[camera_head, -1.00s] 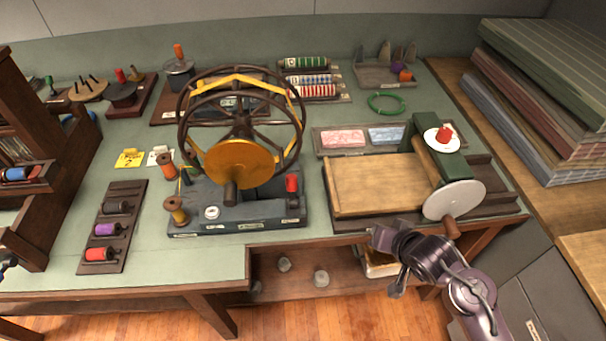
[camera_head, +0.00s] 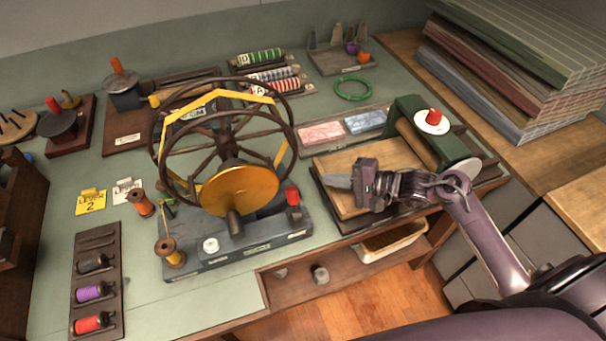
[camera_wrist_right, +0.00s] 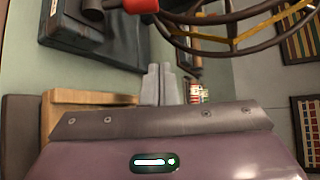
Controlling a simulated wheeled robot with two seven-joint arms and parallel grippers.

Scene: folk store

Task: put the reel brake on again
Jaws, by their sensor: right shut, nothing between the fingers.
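The reel, a dark spoked wheel with yellow bars (camera_head: 287,138) and a golden hub disc (camera_head: 240,190), stands on a dark blue-grey base (camera_head: 240,256). A red-capped part (camera_head: 292,196), possibly the brake lever, stands upright at the base's right end; whether it is on or off I cannot tell. A red knob (camera_wrist_right: 140,5) and part of the wheel (camera_wrist_right: 230,20) show at the top of the right wrist view. My right gripper (camera_head: 330,181) is shut and empty, pointing left toward the red cap, apart from it. My left gripper is out of view.
The right gripper is over a wooden board (camera_head: 345,160) beside a green roller device (camera_head: 408,118) with a white disc. Thread spools (camera_head: 168,250) stand at the base's left. A spool rack (camera_head: 108,270) lies farther left. Stacked sheets (camera_head: 520,60) fill the back right.

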